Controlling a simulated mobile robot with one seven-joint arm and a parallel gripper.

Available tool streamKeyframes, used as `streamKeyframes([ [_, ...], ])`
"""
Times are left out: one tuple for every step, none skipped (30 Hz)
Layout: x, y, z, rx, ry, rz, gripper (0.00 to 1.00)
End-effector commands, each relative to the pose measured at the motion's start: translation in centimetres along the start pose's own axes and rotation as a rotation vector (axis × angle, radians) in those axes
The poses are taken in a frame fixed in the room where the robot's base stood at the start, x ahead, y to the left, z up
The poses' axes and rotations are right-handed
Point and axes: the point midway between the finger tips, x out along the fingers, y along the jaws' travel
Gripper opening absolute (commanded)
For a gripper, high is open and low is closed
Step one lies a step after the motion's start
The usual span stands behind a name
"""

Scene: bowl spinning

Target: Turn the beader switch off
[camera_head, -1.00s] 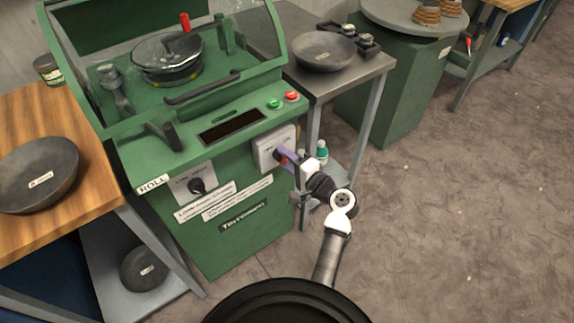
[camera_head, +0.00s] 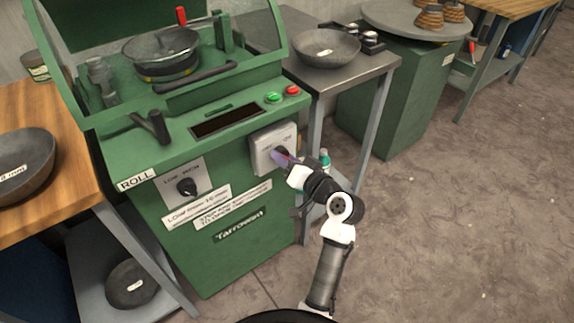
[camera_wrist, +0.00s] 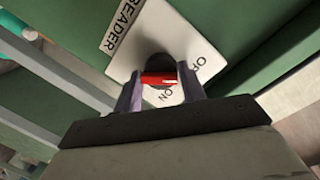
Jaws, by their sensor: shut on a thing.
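The green beader machine (camera_head: 215,262) stands at the left of the head view. Its pale switch box (camera_head: 265,148) is on the right part of the front. A red switch handle (camera_wrist: 159,79) with a dark round hub lies between my fingers. My gripper (camera_wrist: 160,90) is shut on this handle, one finger at each side. In the head view my gripper (camera_head: 281,158) is at the switch box and hides most of the handle.
A dark knob (camera_head: 187,187) is left of the switch box, and green (camera_head: 273,97) and red (camera_head: 292,90) buttons are above it. A grey table (camera_head: 352,68) with a bowl (camera_head: 327,48) stands close on the right. The floor at right is clear.

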Motion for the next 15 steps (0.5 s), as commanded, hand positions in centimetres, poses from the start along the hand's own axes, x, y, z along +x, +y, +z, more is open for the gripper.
streamKeyframes([
  [0.00,-0.05,0.01,-0.023,0.006,-0.001,0.18],
  [-0.01,-0.05,0.00,-0.034,0.006,0.000,0.18],
  [0.00,-0.06,0.00,-0.048,0.007,0.002,0.18],
  [0.00,-0.07,-0.01,-0.057,0.007,0.003,0.18],
  [0.00,-0.08,-0.01,-0.064,0.008,0.004,0.18],
  [0.00,-0.09,-0.02,-0.074,0.008,0.005,0.18],
  [0.00,-0.11,-0.03,-0.080,0.009,0.006,0.18],
  [0.00,-0.12,-0.04,-0.085,0.009,0.007,0.18],
  [0.00,-0.14,-0.05,-0.091,0.009,0.007,0.18],
  [0.00,-0.16,-0.06,-0.094,0.009,0.007,0.18],
  [0.00,-0.17,-0.06,-0.097,0.009,0.007,0.18],
  [0.01,-0.19,-0.07,-0.099,0.009,0.007,0.18],
  [0.01,-0.20,-0.07,-0.100,0.009,0.007,0.18],
  [0.01,-0.21,-0.08,-0.101,0.009,0.007,0.18],
  [0.01,-0.22,-0.08,-0.102,0.009,0.007,0.18],
])
